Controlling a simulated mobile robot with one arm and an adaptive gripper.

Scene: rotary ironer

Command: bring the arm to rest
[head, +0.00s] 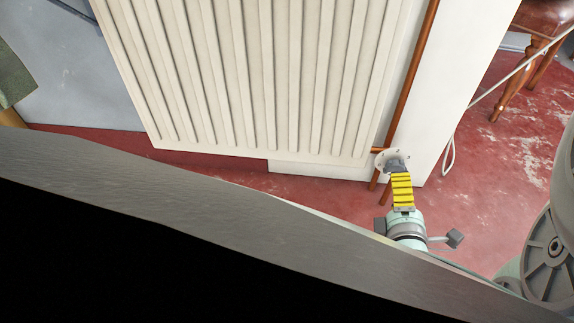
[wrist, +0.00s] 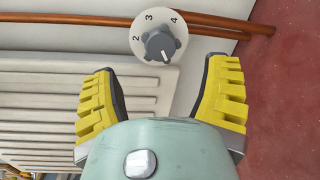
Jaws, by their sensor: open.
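My gripper (head: 401,175) has yellow ridged fingers and points at a radiator valve knob in the head view. In the wrist view my gripper (wrist: 160,78) is open, its two fingers wide apart with nothing between them. The grey knob (wrist: 161,45) sits on a white dial marked 2, 3 and 4, just beyond the fingertips. In the head view the white dial (head: 385,156) shows right by the fingertips, the grey knob partly behind them. Whether the fingers touch it cannot be told there; in the wrist view they look apart from it.
A cream radiator (head: 250,80) stands behind the knob, with copper pipes (head: 412,75) beside it. A dark board edge (head: 180,195) crosses the head view's foreground. A white cable (head: 500,83) and a wooden stool (head: 540,60) are at the right. Red floor (head: 485,190) shows right of my gripper.

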